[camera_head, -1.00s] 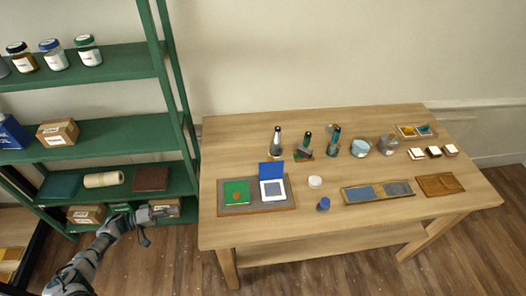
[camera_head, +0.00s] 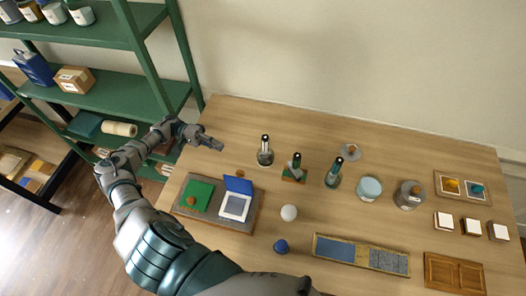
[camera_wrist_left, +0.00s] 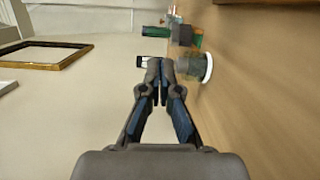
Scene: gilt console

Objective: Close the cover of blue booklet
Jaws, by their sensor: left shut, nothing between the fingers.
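The blue booklet (camera_head: 236,204) lies on a grey board with a wooden edge (camera_head: 180,208), its blue cover (camera_head: 238,185) raised at the far side and its white page with a grey square exposed. A closed green booklet (camera_head: 197,194) lies to its left on the same board. My left gripper (camera_head: 219,145) is shut and empty, above the table behind and left of the booklet. In the left wrist view its fingers (camera_wrist_left: 160,64) are together, with glass items beyond them. My right gripper is not in view.
Several bottles stand along the back, including a dark-necked one (camera_head: 265,152). A white knob (camera_head: 289,212) and a blue-capped item (camera_head: 281,246) are right of the booklet. A long tray (camera_head: 361,254) lies further right. Green shelves (camera_head: 100,92) stand at left.

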